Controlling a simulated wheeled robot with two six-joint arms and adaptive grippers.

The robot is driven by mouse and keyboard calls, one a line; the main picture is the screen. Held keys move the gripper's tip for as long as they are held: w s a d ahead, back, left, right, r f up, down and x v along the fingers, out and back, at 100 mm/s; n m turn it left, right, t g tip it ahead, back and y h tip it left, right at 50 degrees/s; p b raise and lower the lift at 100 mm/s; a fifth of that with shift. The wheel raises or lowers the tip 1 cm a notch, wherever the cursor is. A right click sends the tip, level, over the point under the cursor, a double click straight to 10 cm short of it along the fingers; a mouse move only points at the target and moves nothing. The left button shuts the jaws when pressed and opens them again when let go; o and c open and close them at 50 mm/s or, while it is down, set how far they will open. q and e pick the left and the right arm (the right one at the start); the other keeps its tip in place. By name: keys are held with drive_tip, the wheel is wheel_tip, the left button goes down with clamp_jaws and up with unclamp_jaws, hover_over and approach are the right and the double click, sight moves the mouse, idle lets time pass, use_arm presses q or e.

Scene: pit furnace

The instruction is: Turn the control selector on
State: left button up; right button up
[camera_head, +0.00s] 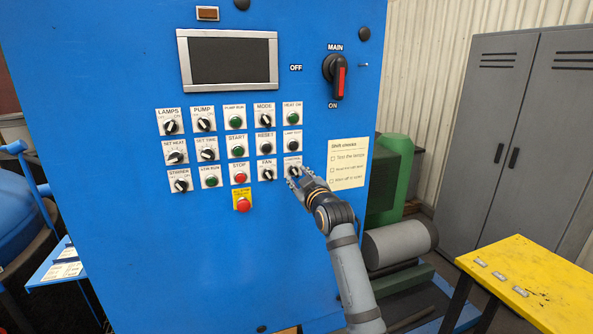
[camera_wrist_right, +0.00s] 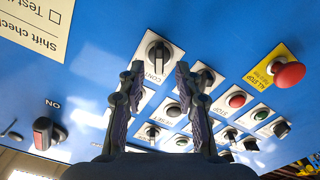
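The control selector, a black knob on a white plate, is at the right end of the lower row on the blue panel (camera_head: 110,60). In the head view the selector (camera_head: 292,167) is partly covered by my right gripper (camera_head: 297,176). In the right wrist view the selector (camera_wrist_right: 159,53) shows its black handle with a pale line, just beyond and between the fingertips. My right gripper (camera_wrist_right: 159,70) is open, its fingers apart on either side of the knob. I cannot tell whether they touch it. My left gripper is not in view.
The fan selector (camera_head: 266,174) is just left. A red emergency button (camera_head: 243,205) on a yellow plate sits lower left. A paper checklist (camera_head: 347,163) is to the right, below the main switch (camera_head: 336,77). A yellow table (camera_head: 540,275) stands at lower right.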

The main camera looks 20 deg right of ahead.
sight(294, 172)
drive_tip(key=shift+w, duration=1.2)
drive_tip(key=shift+c, duration=0.3)
clamp_jaws()
